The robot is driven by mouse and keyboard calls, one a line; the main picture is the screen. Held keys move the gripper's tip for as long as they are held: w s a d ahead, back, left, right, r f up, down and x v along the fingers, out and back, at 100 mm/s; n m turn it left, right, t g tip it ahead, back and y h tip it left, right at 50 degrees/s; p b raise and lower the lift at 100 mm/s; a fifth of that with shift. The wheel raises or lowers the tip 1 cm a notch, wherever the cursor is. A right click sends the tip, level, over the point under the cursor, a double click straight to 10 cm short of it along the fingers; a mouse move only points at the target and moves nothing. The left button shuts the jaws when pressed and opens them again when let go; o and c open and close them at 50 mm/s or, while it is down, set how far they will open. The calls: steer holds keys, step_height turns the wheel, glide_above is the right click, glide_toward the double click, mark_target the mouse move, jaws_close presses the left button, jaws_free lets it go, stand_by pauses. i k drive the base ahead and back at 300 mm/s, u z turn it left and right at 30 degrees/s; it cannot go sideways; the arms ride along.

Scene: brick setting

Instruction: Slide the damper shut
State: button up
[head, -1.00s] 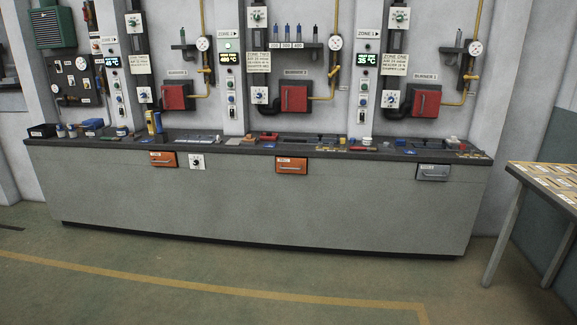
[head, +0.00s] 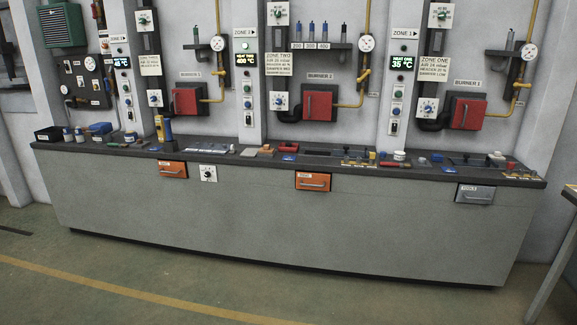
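No part is clearly labelled as the damper at this size. The long grey bench (head: 280,220) runs along the wall. Dark flat plates with small fittings lie in its top, one at the middle (head: 325,153) and one at the right (head: 468,161); I cannot tell whether either is the damper. Three red burner doors with handles are on the wall, at the left (head: 187,101), middle (head: 319,105) and right (head: 468,113). They look closed. The Zone One sign (head: 434,69) seems to mention a damper. My gripper is not in view.
A table (head: 570,195) stands at the right edge. The floor (head: 130,275) in front is clear, with a yellow line.

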mark_target(350, 153)
steer(key=u, duration=0.2)
steer(key=i, duration=2.35)
steer(key=u, duration=0.05)
